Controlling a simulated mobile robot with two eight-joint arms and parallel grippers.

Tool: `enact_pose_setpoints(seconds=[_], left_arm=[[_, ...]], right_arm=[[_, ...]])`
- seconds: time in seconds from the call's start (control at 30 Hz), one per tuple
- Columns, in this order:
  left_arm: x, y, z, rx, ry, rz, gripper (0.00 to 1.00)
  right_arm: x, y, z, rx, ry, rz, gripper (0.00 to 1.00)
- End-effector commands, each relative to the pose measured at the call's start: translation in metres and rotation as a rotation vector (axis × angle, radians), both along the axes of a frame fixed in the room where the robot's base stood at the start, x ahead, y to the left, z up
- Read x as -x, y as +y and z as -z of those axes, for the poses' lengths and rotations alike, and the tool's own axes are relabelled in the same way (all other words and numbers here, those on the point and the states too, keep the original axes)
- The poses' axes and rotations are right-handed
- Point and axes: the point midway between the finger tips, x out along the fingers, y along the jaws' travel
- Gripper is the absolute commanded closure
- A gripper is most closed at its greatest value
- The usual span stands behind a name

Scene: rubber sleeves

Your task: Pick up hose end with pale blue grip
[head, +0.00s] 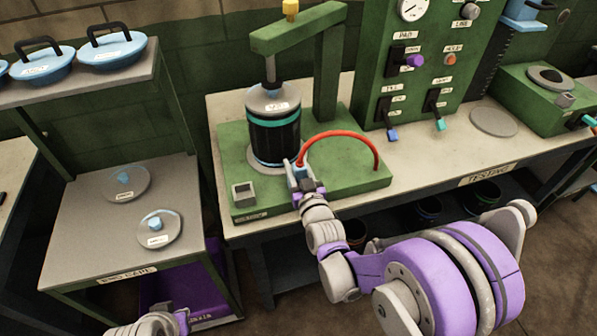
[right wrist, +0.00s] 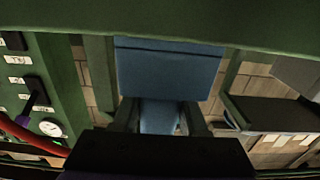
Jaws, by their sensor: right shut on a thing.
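The red hose (head: 340,136) arcs from the green press base on its right to a pale blue grip (head: 300,174) at its left end. My right gripper (head: 297,182) is shut on that grip, just right of the black sleeve (head: 275,135). In the right wrist view the blue grip (right wrist: 168,70) fills the space between the dark fingers (right wrist: 160,118). Part of the red hose (right wrist: 30,138) shows at the left edge there. The sleeve has a teal band and a grey cap. My left gripper is out of frame; only part of my left arm shows at the bottom left.
The green press (head: 328,60) stands over the sleeve on the testing bench (head: 440,158). A control panel (head: 425,60) with levers and a gauge is behind to the right. An end-caps shelf (head: 90,215) with round caps is at left.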

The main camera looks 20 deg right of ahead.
Motion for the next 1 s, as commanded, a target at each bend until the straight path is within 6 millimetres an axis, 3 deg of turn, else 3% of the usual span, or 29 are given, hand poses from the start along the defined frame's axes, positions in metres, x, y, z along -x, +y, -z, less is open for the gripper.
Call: enact_pose_setpoints(seconds=[0.27,0.7,1.0], left_arm=[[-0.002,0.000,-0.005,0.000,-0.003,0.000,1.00],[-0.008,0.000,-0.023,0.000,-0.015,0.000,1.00],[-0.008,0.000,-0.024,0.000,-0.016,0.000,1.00]], right_arm=[[0.000,0.000,-0.018,-0.001,-0.001,0.000,1.00],[0.000,0.000,-0.089,0.000,-0.001,0.000,1.00],[0.000,0.000,-0.100,-0.001,0.000,0.000,1.00]])
